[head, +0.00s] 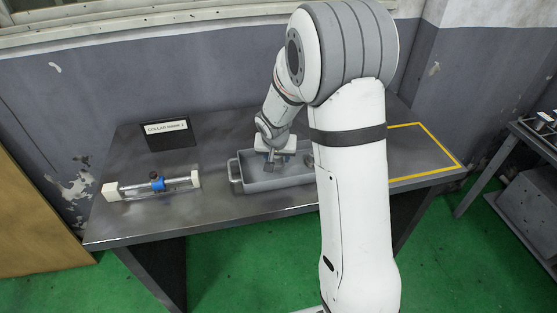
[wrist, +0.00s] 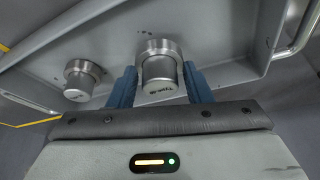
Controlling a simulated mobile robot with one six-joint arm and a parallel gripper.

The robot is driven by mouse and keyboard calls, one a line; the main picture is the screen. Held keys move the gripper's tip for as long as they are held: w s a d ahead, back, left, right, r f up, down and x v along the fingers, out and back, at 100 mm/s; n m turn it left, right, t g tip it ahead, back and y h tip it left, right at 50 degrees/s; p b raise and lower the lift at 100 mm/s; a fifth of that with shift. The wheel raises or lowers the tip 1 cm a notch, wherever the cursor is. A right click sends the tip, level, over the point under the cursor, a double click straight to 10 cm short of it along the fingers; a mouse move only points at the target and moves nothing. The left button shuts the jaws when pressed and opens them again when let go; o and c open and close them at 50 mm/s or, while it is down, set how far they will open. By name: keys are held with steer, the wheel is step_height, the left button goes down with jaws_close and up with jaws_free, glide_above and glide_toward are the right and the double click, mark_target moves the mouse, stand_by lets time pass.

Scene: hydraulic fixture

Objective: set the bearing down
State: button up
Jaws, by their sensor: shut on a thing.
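A metal bearing (wrist: 160,68), a short steel cylinder with a wider ring, sits between the two blue fingers of my gripper (wrist: 159,76) in the wrist view. The fingers are closed on its sides. In the head view my gripper (head: 271,164) points down over the grey tray (head: 275,186) on the table. The bearing is too small there to make out clearly, and I cannot tell whether it touches the tray floor. A second, similar metal piece (wrist: 82,80) stands in the tray to the left in the wrist view.
A rail fixture with white end blocks and a blue collar (head: 157,184) lies on the table (head: 220,205) at the left. A dark sign (head: 167,135) stands behind it. A yellow-outlined area (head: 425,165) at the right looks bare where visible. My arm hides part of the table.

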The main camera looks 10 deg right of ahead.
steer(key=shift+f, duration=0.9)
steer(key=shift+f, duration=0.2)
steer(key=o, duration=1)
steer(key=shift+r, duration=0.1)
steer(key=shift+o, duration=0.2)
steer(key=shift+r, duration=0.1)
